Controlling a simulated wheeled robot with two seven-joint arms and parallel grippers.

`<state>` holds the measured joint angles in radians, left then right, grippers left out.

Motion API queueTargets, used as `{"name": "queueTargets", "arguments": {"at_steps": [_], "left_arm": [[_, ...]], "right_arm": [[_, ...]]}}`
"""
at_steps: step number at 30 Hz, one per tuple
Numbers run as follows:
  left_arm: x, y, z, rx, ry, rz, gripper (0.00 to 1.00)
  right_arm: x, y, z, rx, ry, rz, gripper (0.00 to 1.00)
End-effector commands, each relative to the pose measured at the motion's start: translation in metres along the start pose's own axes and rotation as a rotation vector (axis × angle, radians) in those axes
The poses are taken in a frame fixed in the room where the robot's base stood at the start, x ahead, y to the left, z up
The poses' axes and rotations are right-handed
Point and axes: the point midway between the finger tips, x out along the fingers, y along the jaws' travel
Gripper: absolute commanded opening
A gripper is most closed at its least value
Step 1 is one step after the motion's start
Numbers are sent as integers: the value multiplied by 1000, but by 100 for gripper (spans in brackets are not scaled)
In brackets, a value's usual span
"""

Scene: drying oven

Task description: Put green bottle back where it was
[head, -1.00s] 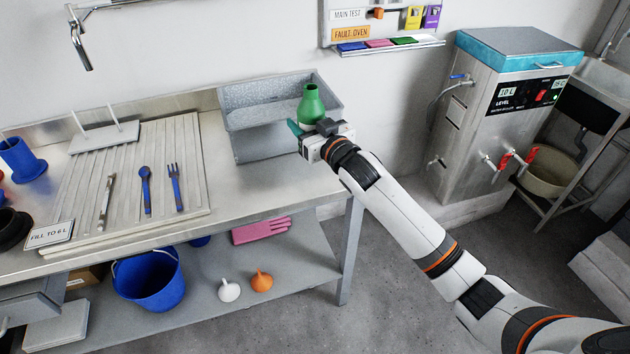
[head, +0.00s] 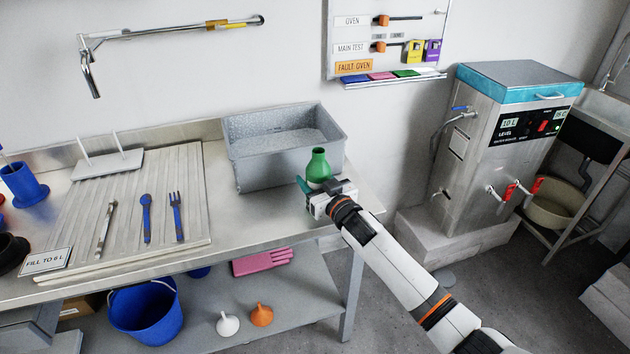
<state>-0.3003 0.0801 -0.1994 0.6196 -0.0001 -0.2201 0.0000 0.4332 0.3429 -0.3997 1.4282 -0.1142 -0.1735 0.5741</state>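The green bottle (head: 318,166) is upright in the head view, in front of the right end of the grey bin. Its lower part is hidden by my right gripper (head: 317,187), which is closed around it. One teal finger shows on the left side of the bottle. The bottle is over the right end of the steel table (head: 262,212); I cannot tell whether its base touches the top. My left gripper is not in view.
The grey bin (head: 265,172) stands just behind the bottle. A ribbed drainboard (head: 125,205) with cutlery lies to the left. A blue bucket (head: 147,310) and funnels are on the lower shelf. A steel water boiler (head: 470,165) stands at right, beyond a floor gap.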

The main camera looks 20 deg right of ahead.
Motion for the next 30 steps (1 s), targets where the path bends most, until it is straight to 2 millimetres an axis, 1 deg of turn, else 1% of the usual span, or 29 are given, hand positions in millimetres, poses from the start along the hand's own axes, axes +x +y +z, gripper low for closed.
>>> {"name": "queueTargets", "arguments": {"at_steps": [3,6,7,9,11,18,21,23,26,30], "left_arm": [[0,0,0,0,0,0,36],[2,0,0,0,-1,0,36],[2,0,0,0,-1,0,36],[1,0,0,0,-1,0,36],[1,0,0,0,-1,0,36],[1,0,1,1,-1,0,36],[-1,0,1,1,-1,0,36],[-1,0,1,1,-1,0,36],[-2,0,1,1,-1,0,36],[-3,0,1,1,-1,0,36]], "right_arm": [[0,0,2,0,-2,0,23],[0,0,-1,0,-2,0,23],[0,0,-2,0,0,0,54],[0,0,-2,0,0,0,66],[0,0,-2,0,0,0,75],[0,0,-1,0,0,0,75],[-1,0,2,-1,0,0,75],[-6,0,0,0,1,0,75],[-22,0,0,0,1,-1,75],[-52,0,0,-1,2,0,75]]}}
